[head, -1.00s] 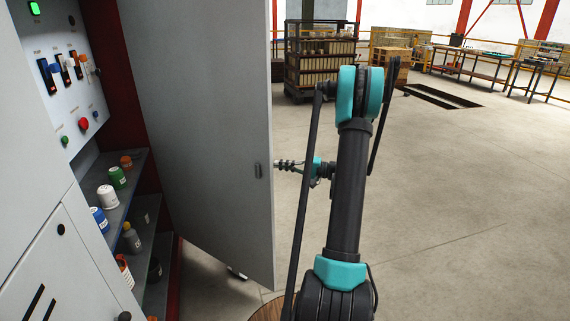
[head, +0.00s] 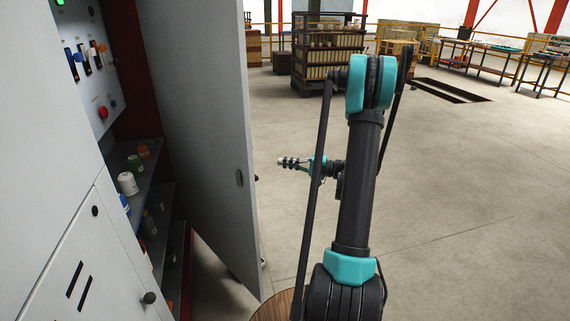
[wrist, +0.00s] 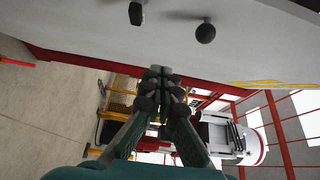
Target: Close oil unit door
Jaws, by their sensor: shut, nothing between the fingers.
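The oil unit door (head: 205,120) is a tall grey panel in the head view, standing partly open at the right side of the cabinet. A small dark latch (head: 239,178) sits near its free edge. My gripper (head: 283,162) is shut and empty, pointing left toward that edge, with a gap between them in the picture. In the wrist view my gripper (wrist: 160,72) shows its fingers together, below a pale panel with a round dark knob (wrist: 205,33); I cannot tell which panel it is.
Behind the door, cabinet shelves (head: 150,205) hold several bottles and cans. A grey front panel (head: 85,260) with a round knob stands at the left. A dark rack (head: 328,60) and workbenches (head: 490,60) are far back. The floor on the right is clear.

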